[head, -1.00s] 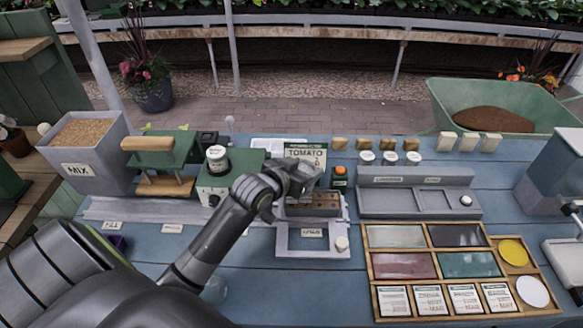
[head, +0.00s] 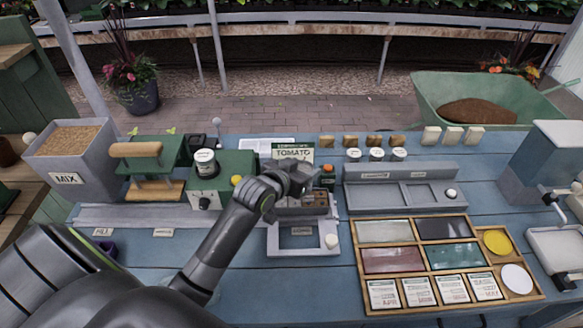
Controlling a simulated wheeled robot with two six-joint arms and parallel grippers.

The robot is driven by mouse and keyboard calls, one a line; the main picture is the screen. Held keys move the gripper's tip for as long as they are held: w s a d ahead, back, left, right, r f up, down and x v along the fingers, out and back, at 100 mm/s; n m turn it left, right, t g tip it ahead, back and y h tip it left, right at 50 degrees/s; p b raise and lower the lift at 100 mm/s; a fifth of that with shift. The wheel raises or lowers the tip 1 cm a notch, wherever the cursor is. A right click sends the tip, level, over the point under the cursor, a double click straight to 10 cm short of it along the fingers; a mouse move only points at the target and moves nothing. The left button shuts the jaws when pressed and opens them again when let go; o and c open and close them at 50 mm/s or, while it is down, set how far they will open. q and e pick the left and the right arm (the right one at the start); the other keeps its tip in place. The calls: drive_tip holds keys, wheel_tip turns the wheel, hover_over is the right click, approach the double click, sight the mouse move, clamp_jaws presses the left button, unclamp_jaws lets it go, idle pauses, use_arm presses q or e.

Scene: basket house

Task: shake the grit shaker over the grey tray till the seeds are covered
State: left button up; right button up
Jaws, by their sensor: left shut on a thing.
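My left gripper (head: 296,182) is over the back of the grey tray (head: 273,241), in front of the tomato packet. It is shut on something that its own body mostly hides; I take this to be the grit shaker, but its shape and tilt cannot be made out. The tray has a pale knob at its front right and a label in front. A dark celled block (head: 305,206) sits at its back, just below the gripper. Whether seeds or grit lie in the cells is too small to tell. My right gripper is not in view.
A green box (head: 222,190) with a white-lidded jar (head: 205,160) stands left of the gripper. An orange-capped bottle (head: 328,178) stands close right. Beyond are a grey station (head: 400,192) and a wooden divided box (head: 362,262). The bench front is fairly clear.

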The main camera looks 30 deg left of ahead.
use_arm(q)
drive_tip(key=shift+w+d+p, duration=0.55)
drive_tip(key=shift+d+p, duration=0.2)
drive_tip(key=shift+d, duration=0.15)
drive_tip(key=shift+s+a+r+p, duration=0.1)
drive_tip(key=shift+s+a+p, duration=0.25)
drive_tip(key=shift+a, duration=0.3)
drive_tip(key=shift+s+a+p, duration=0.15)
drive_tip(key=shift+s+a, duration=0.25)
drive_tip(key=shift+a, duration=0.2)
drive_tip(key=shift+w+d+p, duration=0.5)
drive_tip(key=shift+d+p, duration=0.25)
drive_tip(key=shift+d, duration=0.05)
drive_tip(key=shift+w+d+p, duration=0.5)
drive_tip(key=shift+d+p, duration=0.15)
drive_tip(key=shift+d, duration=0.2)
drive_tip(key=shift+w+d+p, duration=0.5)
drive_tip(key=shift+d+p, duration=0.15)
drive_tip(key=shift+d, duration=0.15)
drive_tip(key=shift+w+d+p, duration=0.5)
drive_tip(key=shift+d+p, duration=0.15)
drive_tip(key=shift+d, duration=0.2)
